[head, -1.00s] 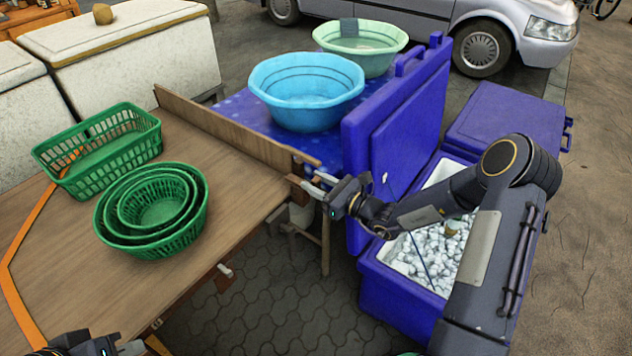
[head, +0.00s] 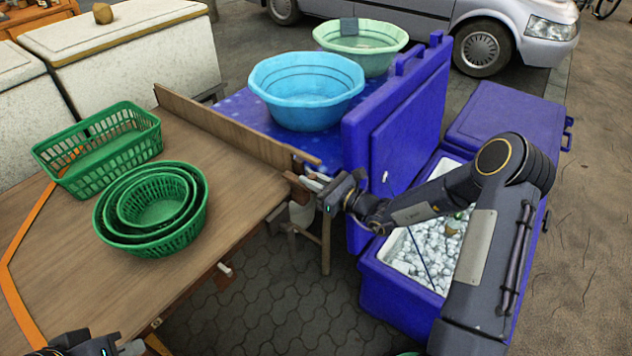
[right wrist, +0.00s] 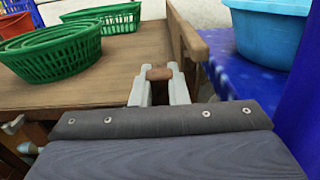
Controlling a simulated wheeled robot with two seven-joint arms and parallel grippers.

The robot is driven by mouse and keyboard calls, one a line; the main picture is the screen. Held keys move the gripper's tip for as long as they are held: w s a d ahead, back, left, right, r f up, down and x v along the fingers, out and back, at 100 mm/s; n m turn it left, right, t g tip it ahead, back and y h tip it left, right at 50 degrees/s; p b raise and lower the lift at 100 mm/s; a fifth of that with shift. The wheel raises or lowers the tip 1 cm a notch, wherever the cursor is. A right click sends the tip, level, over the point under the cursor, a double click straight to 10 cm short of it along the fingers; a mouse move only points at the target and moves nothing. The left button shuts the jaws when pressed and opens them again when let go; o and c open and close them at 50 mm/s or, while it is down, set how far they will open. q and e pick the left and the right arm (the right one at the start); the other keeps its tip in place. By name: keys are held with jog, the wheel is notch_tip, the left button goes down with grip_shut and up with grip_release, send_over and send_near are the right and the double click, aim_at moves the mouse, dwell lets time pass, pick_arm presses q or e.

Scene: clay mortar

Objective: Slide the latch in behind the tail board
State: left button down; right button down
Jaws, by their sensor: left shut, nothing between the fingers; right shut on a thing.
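The tail board (head: 225,126) is a long upright wooden board along the far edge of the brown table; it also shows in the right wrist view (right wrist: 183,38). The latch (right wrist: 159,73) is a small brown wooden piece between the fingertips of my right gripper (right wrist: 159,82), which is shut on it. In the head view my right gripper (head: 310,182) is at the table's far right corner, beside the tail board's near end. The latch is mostly hidden there by the fingers. My left gripper (head: 130,347) is shut and empty at the bottom left.
Green baskets (head: 155,205) and a green crate (head: 100,150) stand on the table (head: 235,190). A blue basin (head: 305,92) sits on a blue surface beyond the board. A blue cooler (head: 400,290), its lid upright, stands under my right arm.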

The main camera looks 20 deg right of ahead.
jog(key=x, duration=0.3)
jog(key=shift+f+b, duration=0.1)
jog(key=shift+b, duration=0.2)
jog(key=shift+r, duration=0.2)
jog(key=c, duration=1.4)
grip_release()
jog(key=shift+f, duration=0.1)
jog(key=v, duration=0.7)
jog(key=shift+s+d, duration=0.25)
